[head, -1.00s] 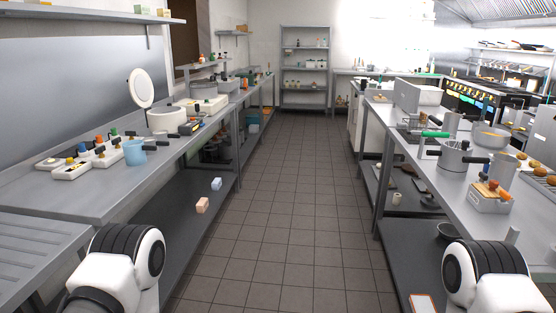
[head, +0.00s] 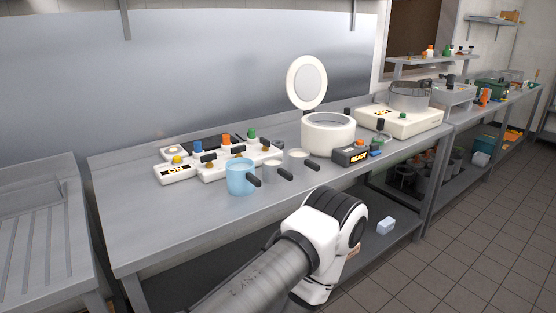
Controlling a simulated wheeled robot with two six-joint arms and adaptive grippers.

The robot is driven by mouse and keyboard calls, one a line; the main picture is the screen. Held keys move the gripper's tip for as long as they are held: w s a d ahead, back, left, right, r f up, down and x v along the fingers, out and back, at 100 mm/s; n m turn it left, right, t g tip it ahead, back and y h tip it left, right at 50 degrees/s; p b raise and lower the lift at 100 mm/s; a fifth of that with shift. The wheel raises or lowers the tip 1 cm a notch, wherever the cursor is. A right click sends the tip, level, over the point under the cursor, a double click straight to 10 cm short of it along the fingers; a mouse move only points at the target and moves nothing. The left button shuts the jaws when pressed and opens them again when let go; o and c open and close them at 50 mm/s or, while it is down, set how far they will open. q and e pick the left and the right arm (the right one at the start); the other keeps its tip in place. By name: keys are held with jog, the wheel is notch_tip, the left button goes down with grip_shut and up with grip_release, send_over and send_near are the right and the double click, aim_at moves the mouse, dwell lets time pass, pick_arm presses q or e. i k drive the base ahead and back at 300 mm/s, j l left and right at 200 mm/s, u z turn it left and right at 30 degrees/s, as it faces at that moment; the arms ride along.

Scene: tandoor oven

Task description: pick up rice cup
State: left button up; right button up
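A light blue cup (head: 240,178) with a black handle stands upright near the front edge of the steel counter. Beside it on the right are two smaller metal cups with black handles, one close to the blue cup (head: 273,168) and one further right with pale contents (head: 298,157). I cannot tell for certain which one is the rice cup; the pale contents could be rice. An arm of mine rises in front of the counter, short of the cups. Neither of my grippers shows in the head view.
A white round cooker (head: 328,138) with its lid raised stands behind the cups, with a small dark READY box (head: 351,156) in front. White button panels (head: 175,174) lie left. The counter's left part (head: 135,210) is clear. A small block (head: 386,225) lies on the lower shelf.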

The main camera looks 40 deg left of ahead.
aim_at(273, 172)
jog(key=i+l+u, duration=0.2)
jog(key=i+u, duration=0.2)
jog(key=i+l+u, duration=0.3)
jog(key=u, duration=0.15)
jog(key=i+l+u, duration=0.6)
jog(key=l+u, duration=0.25)
jog(key=i+l+u, duration=0.15)
jog(key=l+u, duration=0.25)
jog(key=l, duration=0.3)
